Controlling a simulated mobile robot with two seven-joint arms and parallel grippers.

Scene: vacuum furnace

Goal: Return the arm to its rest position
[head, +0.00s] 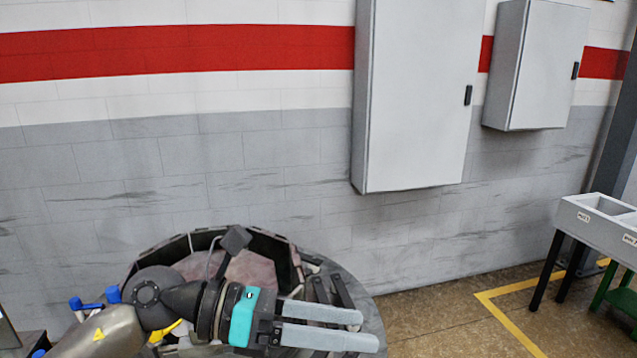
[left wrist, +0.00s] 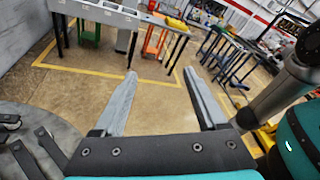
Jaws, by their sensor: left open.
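My left gripper (head: 370,330) reaches in from the left in the head view, over the round furnace vessel (head: 375,315). Its two grey fingers point right, apart and with nothing between them. In the left wrist view the gripper (left wrist: 165,80) is also open and empty, with bare floor beyond the fingers. The vessel's rim shows in that view at the lower left (left wrist: 30,125). The arm hides part of the vessel's opening. My right gripper is in neither view.
A grey table with bins (head: 600,215) stands at the right, also in the left wrist view (left wrist: 105,14). Two grey cabinets (head: 415,95) (head: 535,65) hang on the wall. Yellow lines (head: 510,325) mark the floor. Floor between vessel and table is clear.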

